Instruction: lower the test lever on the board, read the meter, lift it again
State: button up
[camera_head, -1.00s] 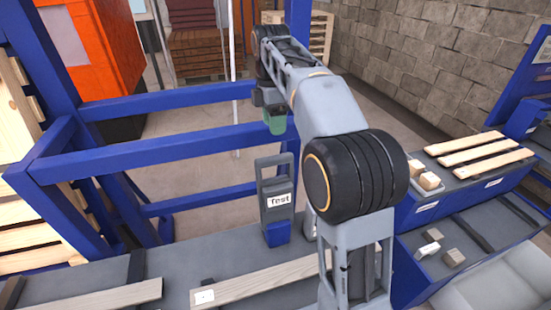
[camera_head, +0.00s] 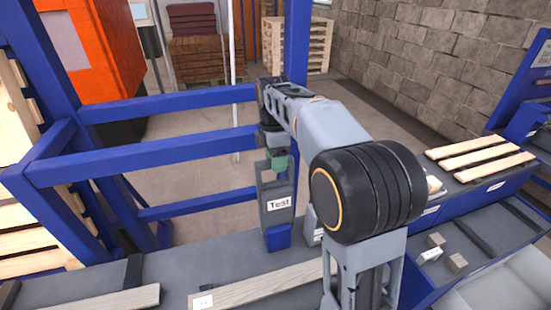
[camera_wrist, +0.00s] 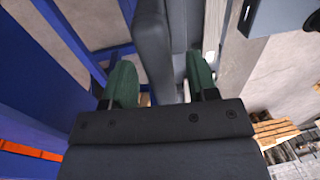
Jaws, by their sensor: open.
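The grey test board (camera_head: 279,222) stands upright on a blue foot at the bench's back edge, labelled "Test". My gripper (camera_head: 277,165) is at its upper part and hides much of the lever. In the wrist view my gripper (camera_wrist: 161,78) is open, its green fingers apart with a dark grey bar (camera_wrist: 152,45) between them. I cannot tell whether the bar is the lever or whether a finger touches it. No meter reading is legible.
Blue rails (camera_head: 150,155) stand behind the bench (camera_head: 190,262). Wooden planks (camera_head: 260,284) lie along its front. Small wooden blocks (camera_head: 457,263) and slats (camera_head: 480,153) lie at right. A grey-blue panel (camera_wrist: 285,14) is at upper right in the wrist view.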

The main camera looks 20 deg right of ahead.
jog(key=shift+c, duration=0.3)
grip_shut()
